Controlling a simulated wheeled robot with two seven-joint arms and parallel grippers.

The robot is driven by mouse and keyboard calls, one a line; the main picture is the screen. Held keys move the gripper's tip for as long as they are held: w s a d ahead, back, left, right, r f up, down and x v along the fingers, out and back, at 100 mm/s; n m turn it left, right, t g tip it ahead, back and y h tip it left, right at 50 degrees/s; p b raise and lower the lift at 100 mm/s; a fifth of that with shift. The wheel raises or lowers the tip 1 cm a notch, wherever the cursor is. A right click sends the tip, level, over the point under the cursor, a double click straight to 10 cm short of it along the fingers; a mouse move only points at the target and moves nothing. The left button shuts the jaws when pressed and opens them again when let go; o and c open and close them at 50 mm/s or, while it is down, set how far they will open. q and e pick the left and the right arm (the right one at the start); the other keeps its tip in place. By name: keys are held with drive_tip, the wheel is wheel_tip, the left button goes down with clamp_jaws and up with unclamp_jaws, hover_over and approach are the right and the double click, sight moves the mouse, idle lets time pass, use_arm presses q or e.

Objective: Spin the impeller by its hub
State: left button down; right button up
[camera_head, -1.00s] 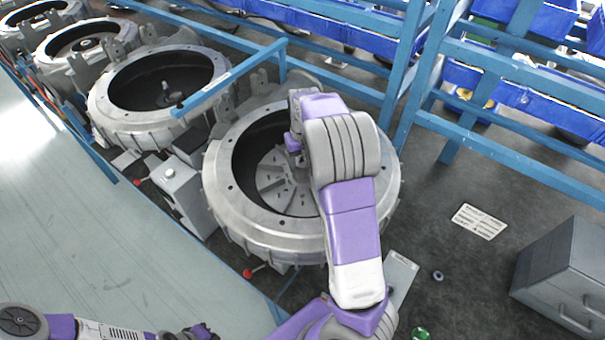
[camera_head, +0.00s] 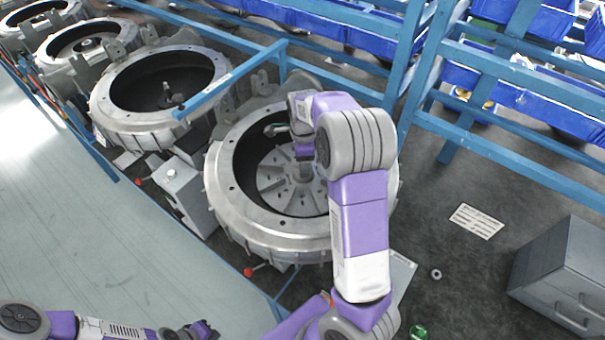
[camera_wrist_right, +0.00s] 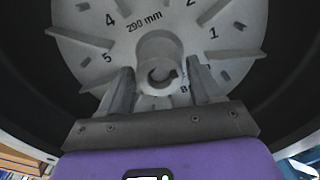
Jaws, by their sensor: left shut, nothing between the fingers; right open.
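The impeller (camera_head: 272,190) is a grey disc with radial vanes inside the round metal blower housing (camera_head: 225,200). The wrist view shows the disc (camera_wrist_right: 88,50) with printed numbers and "290 mm". Its round hub (camera_wrist_right: 160,48) stands up in the middle, with a dark notched opening in its end. My right gripper (camera_wrist_right: 160,78) is open, one finger on either side of the hub's lower part in that view. I cannot tell whether the fingers touch it. In the head view the right gripper (camera_head: 304,165) points down over the hub. My left gripper (camera_head: 205,332) is shut and empty at the bottom edge.
More blower housings (camera_head: 110,115) stand in a row to the upper left. A blue rail (camera_head: 230,77) runs beside this housing. A grey cabinet (camera_head: 565,270) stands at right. Blue frames with bins (camera_head: 530,100) line the back. The pale bench top (camera_head: 90,220) is clear.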

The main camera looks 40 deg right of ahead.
drive_tip(key=n, duration=0.9)
drive_tip(key=shift+n, duration=0.3)
drive_tip(key=c, duration=0.7)
drive_tip(key=shift+r+m+p, duration=0.1)
drive_tip(key=shift+m+p, duration=0.3)
drive_tip(key=shift+m, duration=0.7)
drive_tip(key=shift+c, duration=0.6)
drive_tip(key=m+p, duration=0.1)
drive_tip(key=m, duration=0.2)
drive_tip(key=o, duration=1.2)
